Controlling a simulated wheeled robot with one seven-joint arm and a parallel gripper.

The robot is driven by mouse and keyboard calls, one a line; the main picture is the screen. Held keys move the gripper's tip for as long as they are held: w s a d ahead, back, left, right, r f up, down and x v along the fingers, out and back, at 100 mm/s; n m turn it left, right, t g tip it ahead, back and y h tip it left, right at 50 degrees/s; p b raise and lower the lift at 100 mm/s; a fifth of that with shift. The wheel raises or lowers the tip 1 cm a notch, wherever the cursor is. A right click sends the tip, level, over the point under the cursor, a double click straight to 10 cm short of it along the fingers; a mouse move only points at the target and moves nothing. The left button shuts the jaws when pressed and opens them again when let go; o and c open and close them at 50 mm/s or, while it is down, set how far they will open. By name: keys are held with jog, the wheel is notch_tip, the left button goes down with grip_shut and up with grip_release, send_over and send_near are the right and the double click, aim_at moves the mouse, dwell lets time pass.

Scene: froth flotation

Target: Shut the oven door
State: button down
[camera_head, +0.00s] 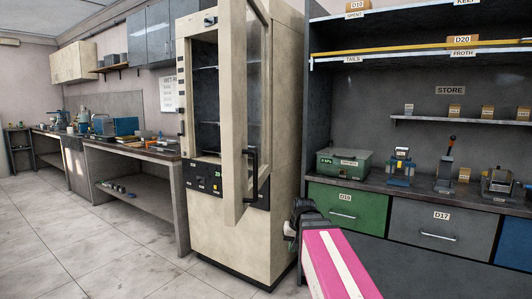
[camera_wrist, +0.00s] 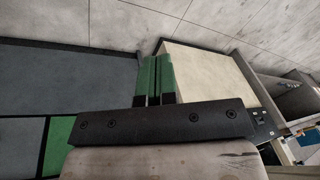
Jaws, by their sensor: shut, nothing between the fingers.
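The oven (camera_head: 284,100) is a tall beige cabinet in the middle of the head view. Its door (camera_head: 232,185) stands open, swung outward, with a glass pane and a black handle (camera_head: 250,172) on it. The dark shelved interior shows to the left of the door. My gripper shows in the wrist view (camera_wrist: 158,75) with its two green fingers together and nothing between them. In that view the beige panel of the oven (camera_wrist: 205,80) lies just right of the fingers. In the head view my wrist is low, right of the door, apart from the handle; the fingertips are hidden there.
A workbench with a green drawer (camera_head: 346,209) and a grey drawer (camera_head: 440,228) stands right of the oven, with a green case (camera_head: 343,163) on top. A long bench (camera_head: 130,150) runs along the left. The tiled floor (camera_head: 80,235) in front is clear.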

notch_tip(320, 180, up, 23)
jog(key=w+a+t+y, duration=0.1)
jog(key=w+t+y, duration=0.1)
jog(key=s+a+r+n+t+y, duration=0.1)
jog(key=s+r, duration=0.2)
jog(key=r, duration=0.8)
jog(key=s+r, duration=0.4)
jog(key=r, duration=0.7)
jog(key=w+a+f, duration=0.4)
jog(key=a+f, duration=0.4)
jog(key=shift+w+a, duration=0.35)
jog(key=shift+w, duration=0.05)
